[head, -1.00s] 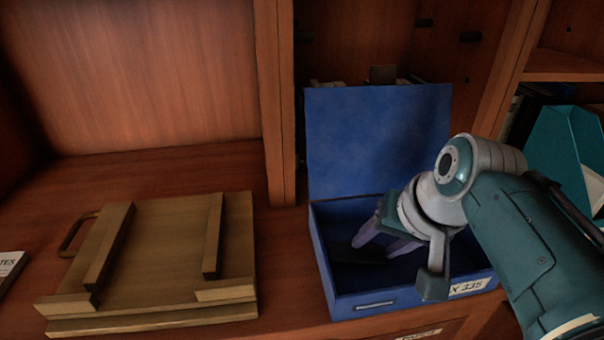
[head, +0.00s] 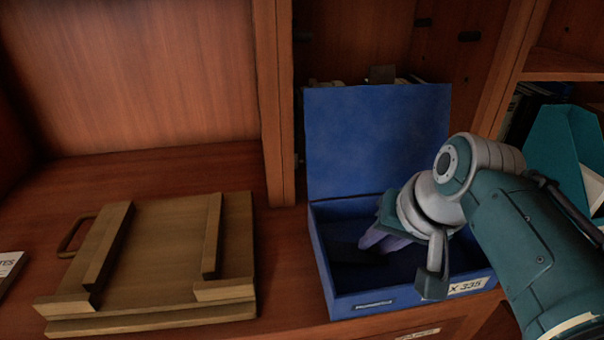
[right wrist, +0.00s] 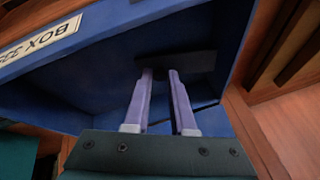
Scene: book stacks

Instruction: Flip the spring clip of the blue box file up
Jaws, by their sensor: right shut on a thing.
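The blue box file (head: 375,140) stands open on the shelf, its lid upright at the back and a "335" label on its front. It also shows in the right wrist view (right wrist: 100,60). Its spring clip is a dark flat plate (head: 350,253) low inside the box, and it also shows in the right wrist view (right wrist: 185,62). My right gripper (head: 370,241) reaches into the box from the right. Its two purple fingers (right wrist: 161,75) are close together and shut on the clip's edge, where the fingertips hide the contact. My left gripper is out of view.
A wooden press or board with crossbars and a handle (head: 165,260) lies on the shelf to the left. An upright wooden divider (head: 275,110) stands between it and the box. A teal magazine file (head: 560,150) stands at the right. Shelf space behind the board is clear.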

